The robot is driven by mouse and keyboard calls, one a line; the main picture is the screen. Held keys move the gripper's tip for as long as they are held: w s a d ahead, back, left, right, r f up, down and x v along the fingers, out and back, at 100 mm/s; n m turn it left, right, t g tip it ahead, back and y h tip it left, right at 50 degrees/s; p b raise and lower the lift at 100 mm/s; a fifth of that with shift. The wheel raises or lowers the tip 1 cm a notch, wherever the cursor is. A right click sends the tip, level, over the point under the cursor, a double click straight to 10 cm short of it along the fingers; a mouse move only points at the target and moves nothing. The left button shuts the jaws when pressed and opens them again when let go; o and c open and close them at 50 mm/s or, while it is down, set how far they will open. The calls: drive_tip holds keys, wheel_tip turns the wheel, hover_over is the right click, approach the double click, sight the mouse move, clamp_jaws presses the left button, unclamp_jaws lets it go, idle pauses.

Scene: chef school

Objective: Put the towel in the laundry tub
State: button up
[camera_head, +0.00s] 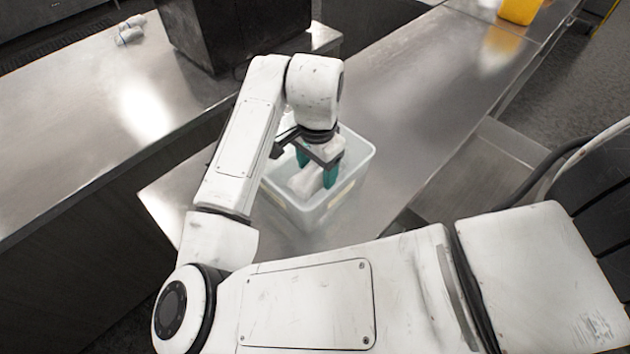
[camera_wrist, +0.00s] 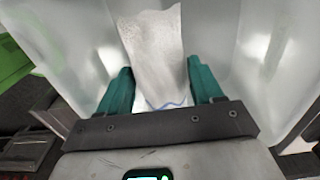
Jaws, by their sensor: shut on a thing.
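The towel (camera_wrist: 152,45) is a white, textured cloth. In the wrist view it stretches ahead from between the two teal fingers of my gripper (camera_wrist: 155,92). In the head view the towel (camera_head: 306,181) shows pale below my gripper (camera_head: 317,169), inside the opening of the laundry tub (camera_head: 357,160). The tub is a translucent whitish box with an open top, standing on the metal surface. Its walls (camera_wrist: 255,45) surround the towel in the wrist view. My gripper is shut on the towel. Whether the towel touches the tub's floor cannot be told.
A dark box (camera_head: 235,30) stands on the metal counter behind the tub. A yellow container (camera_head: 519,10) is at the far right. A green object (camera_wrist: 12,62) lies left of the tub in the wrist view. The counter at left (camera_head: 90,120) is mostly clear.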

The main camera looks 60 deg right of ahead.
sight(317, 167)
drive_tip(key=shift+f+p, duration=0.4)
drive_tip(key=shift+f, duration=2.6)
drive_tip(key=shift+f, duration=0.2)
drive_tip(key=o, duration=1)
wheel_tip(317, 167, up, 12)
drive_tip(key=shift+r+b, duration=0.25)
drive_tip(key=shift+b, duration=0.3)
